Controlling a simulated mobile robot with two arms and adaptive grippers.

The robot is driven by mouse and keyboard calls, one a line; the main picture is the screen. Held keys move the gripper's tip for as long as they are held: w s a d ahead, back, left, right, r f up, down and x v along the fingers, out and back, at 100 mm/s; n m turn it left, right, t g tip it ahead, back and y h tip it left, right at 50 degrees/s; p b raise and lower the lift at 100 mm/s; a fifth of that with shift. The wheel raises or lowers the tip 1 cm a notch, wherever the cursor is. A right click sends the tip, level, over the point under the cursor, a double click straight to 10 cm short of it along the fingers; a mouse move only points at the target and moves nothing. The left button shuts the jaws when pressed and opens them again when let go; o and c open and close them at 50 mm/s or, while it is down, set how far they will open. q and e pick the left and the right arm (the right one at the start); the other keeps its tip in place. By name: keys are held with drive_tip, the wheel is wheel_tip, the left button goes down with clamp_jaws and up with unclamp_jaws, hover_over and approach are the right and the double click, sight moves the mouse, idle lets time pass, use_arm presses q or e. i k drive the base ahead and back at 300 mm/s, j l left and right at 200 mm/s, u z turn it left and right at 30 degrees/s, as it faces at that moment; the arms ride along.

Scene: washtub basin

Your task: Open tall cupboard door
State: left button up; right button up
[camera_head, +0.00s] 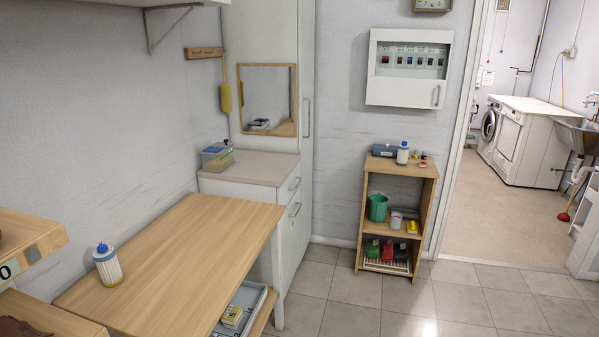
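A tall white cupboard (268,35) stands in the corner at the back, left of the middle of the view. Its narrow front faces right, with a vertical handle (306,117) at its edge. The door looks shut, seen at a steep angle. A wood-framed mirror (268,98) is on the broad side that faces me. The cupboard's lower part is hidden behind a low white cabinet (248,169). Neither of my grippers is in view.
A wooden table (175,245) with a bottle (107,265) fills the front left. A small wooden shelf (397,172) stands against the back wall under a white wall box (409,67). Tiled floor (440,300) is clear at front right. An open doorway shows washing machines.

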sight(306, 9)
drive_tip(key=i+l, duration=0.15)
drive_tip(key=i, duration=0.85)
drive_tip(key=i+l, duration=0.15)
drive_tip(key=i, duration=0.9)
drive_tip(key=l+z, duration=0.05)
